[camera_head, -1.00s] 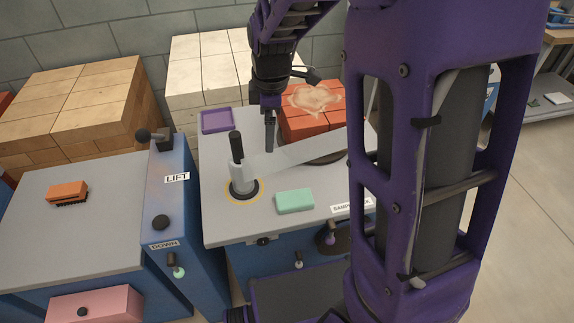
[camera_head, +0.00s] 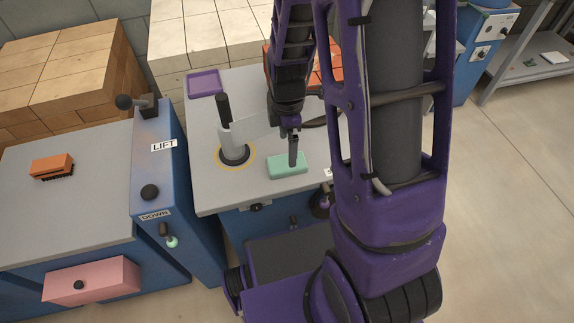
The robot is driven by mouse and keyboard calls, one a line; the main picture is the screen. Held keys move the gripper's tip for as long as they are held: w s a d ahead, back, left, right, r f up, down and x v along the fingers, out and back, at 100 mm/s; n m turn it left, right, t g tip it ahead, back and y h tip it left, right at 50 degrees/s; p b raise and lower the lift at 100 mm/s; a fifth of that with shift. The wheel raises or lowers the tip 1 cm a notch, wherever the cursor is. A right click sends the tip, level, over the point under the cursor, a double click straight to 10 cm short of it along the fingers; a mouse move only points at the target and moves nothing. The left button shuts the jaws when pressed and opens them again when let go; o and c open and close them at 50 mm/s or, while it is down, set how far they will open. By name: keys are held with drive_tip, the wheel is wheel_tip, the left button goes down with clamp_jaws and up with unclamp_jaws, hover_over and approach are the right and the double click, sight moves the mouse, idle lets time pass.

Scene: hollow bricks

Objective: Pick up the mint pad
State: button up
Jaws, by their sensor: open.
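The mint pad (camera_head: 286,167) is a pale green block with rounded edges. It lies flat on the grey top of the middle workbench (camera_head: 215,190), near its front edge. My gripper (camera_head: 293,160) is open and points down at the pad, with its dark finger in front of or over the pad's far part. I cannot tell whether the finger touches the pad. Only one finger shows clearly. My arm hides the right part of the bench.
A grey post with a black handle (camera_head: 229,120) and clear arm stands left of the pad, in a yellow ring. A purple tray (camera_head: 204,83) lies behind. Red bricks (camera_head: 328,65) are partly hidden behind my arm. A blue LIFT/DOWN console (camera_head: 165,180) and an orange brush (camera_head: 51,165) are left.

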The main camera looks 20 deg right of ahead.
drive_tip(key=f, duration=0.3)
drive_tip(key=f+b, duration=0.1)
drive_tip(key=f, duration=0.1)
drive_tip(key=shift+s+d+f, duration=0.15)
drive_tip(key=shift+s+f, duration=0.15)
drive_tip(key=c, duration=1.3)
drive_tip(key=shift+o, duration=0.2)
wheel_tip(320, 180, up, 10)
drive_tip(key=p, duration=0.1)
drive_tip(key=shift+p, duration=0.4)
drive_tip(key=o, duration=0.7)
drive_tip(key=c, duration=0.6)
